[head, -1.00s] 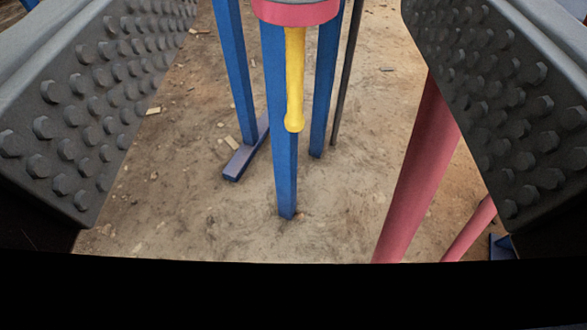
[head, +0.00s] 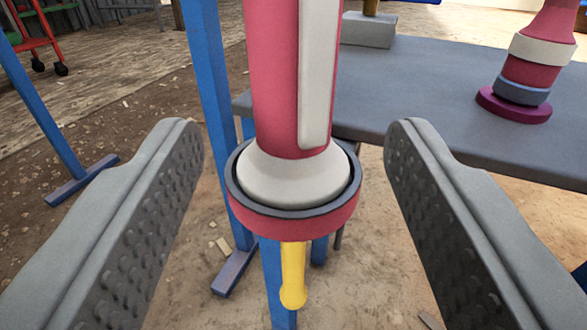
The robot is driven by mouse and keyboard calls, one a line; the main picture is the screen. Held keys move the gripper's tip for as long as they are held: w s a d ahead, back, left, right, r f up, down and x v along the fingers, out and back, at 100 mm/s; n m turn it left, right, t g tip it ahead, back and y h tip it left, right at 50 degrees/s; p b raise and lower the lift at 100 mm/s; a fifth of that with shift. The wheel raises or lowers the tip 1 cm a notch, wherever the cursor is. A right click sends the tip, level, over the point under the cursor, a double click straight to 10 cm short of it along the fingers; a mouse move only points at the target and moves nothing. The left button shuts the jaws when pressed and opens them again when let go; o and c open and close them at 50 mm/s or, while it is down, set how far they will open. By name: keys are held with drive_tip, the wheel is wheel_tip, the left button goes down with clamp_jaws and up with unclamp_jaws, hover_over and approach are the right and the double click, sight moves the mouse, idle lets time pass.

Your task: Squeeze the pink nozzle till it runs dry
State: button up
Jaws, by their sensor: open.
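The pink nozzle (head: 275,85) is a thick upright cylinder with a pale stripe (head: 318,75) down its right side and a rounded whitish lower end (head: 300,178). That end sits in a pink ring (head: 290,219) with a dark rim. A yellow strand with a rounded tip (head: 293,280) hangs below the ring. My gripper (head: 292,132) is open, with one grey studded jaw to the left of the nozzle and one to the right. A clear gap shows on both sides. The nozzle's top is out of view.
Blue posts (head: 208,60) stand behind and below the ring. A grey table (head: 425,95) lies behind at the right, bearing a stacked pink, white and blue-grey piece (head: 530,65) and a grey block (head: 368,30). A red and green wheeled frame (head: 40,25) is at the far left.

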sight(294, 113)
drive_tip(key=shift+w+a, duration=0.15)
drive_tip(key=shift+w, duration=1.4)
drive_tip(key=shift+w+a, duration=0.1)
drive_tip(key=shift+w, duration=1.4)
drive_tip(key=c, duration=1.2)
drive_tip(key=o, duration=1.2)
drive_tip(key=shift+c, duration=0.2)
